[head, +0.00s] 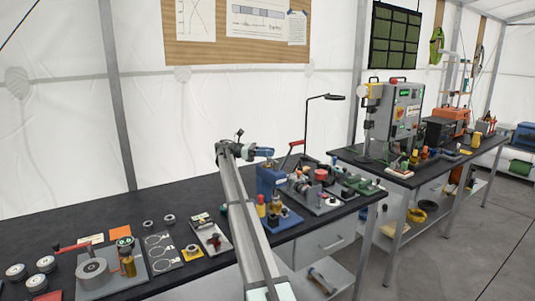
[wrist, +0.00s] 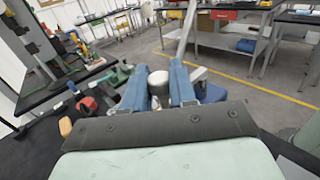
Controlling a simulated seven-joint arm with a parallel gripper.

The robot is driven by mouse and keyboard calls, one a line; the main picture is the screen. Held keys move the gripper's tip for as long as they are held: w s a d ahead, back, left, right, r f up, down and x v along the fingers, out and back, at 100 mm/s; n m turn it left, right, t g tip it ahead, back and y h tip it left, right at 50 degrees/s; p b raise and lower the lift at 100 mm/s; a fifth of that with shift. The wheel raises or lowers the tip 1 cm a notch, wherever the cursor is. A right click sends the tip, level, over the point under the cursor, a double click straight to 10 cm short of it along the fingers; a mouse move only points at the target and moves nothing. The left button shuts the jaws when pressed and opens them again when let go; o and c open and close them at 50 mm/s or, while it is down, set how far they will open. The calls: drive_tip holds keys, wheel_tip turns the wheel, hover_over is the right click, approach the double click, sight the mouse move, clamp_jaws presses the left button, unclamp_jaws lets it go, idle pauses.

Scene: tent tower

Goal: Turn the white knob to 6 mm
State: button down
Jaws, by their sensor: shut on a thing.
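In the wrist view a pale, white-topped knob (wrist: 158,80) stands between the two blue fingers of my gripper (wrist: 159,72). The fingers are shut on it, one on each side. In the head view my gripper (head: 264,152) is at the end of my arm, pointing right, above the blue part of a bench device (head: 269,180). I cannot make out the held knob in the head view. No scale or mm marking is readable in either view, so the knob's setting cannot be told.
The black bench (head: 60,225) carries rings, plates and a gauge stand (head: 96,274) at the left. A red lever (head: 293,146) and a lamp (head: 335,97) rise near my gripper. A second bench with a grey machine (head: 403,112) stands at the right.

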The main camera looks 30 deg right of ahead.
drive_tip(key=shift+r, duration=0.15)
idle(0.3)
drive_tip(key=c, duration=1)
unclamp_jaws()
drive_tip(key=shift+o, duration=0.2)
wheel_tip(320, 180, up, 10)
drive_tip(key=shift+f, duration=0.1)
